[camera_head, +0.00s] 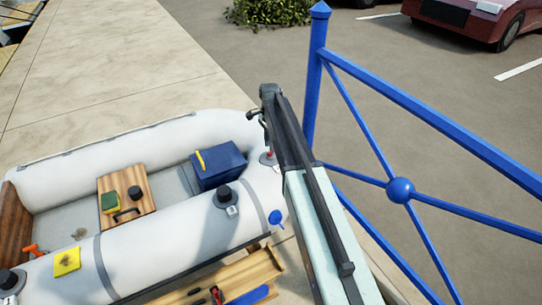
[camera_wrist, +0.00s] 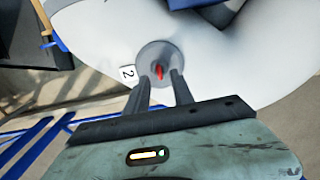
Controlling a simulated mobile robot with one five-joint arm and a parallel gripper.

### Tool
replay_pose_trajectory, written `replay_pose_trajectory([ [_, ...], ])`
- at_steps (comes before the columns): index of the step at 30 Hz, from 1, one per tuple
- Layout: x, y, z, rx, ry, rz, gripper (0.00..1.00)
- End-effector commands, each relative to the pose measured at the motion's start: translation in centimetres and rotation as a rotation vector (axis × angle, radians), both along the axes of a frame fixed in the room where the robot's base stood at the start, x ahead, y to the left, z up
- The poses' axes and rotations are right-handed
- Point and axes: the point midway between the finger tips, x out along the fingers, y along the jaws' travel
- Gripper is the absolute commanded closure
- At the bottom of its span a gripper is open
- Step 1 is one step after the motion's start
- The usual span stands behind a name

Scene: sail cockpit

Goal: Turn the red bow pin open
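The red bow pin (camera_wrist: 160,71) sits at the centre of a round grey valve plate (camera_wrist: 146,53) on the white inflatable boat, beside a label marked 2. In the head view the red pin (camera_head: 270,154) shows small at the bow, next to the gripper. My gripper (camera_wrist: 166,85) points at the plate, its two fingers apart with a gap between them. The pin lies just past the fingertips, in line with the gap. I cannot tell whether the fingers touch the plate. In the head view my gripper (camera_head: 257,118) is above the bow, partly hidden by my arm.
The white boat (camera_head: 190,235) holds a blue box (camera_head: 218,165) and a wooden seat (camera_head: 126,198). A blue railing (camera_head: 440,105) stands close to the right of my arm. A wooden tray (camera_head: 262,268) is below.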

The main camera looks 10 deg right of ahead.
Motion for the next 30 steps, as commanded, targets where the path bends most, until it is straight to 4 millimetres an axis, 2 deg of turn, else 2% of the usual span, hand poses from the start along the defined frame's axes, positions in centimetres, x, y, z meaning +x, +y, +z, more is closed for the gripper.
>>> replay_pose_trajectory([
  [1,0.0,0.0,-1.9,0.0,0.0,0.0,0.71],
  [6,0.0,0.0,-3.4,0.0,0.0,0.0,0.71],
  [14,0.0,-0.1,-3.1,0.0,0.0,0.0,0.71],
  [17,0.0,-0.1,-3.1,0.0,0.0,0.0,0.99],
  [18,0.0,-0.1,-3.1,0.0,0.0,0.0,1.0],
  [30,0.1,-0.4,-3.1,-0.001,-0.003,0.038,1.0],
])
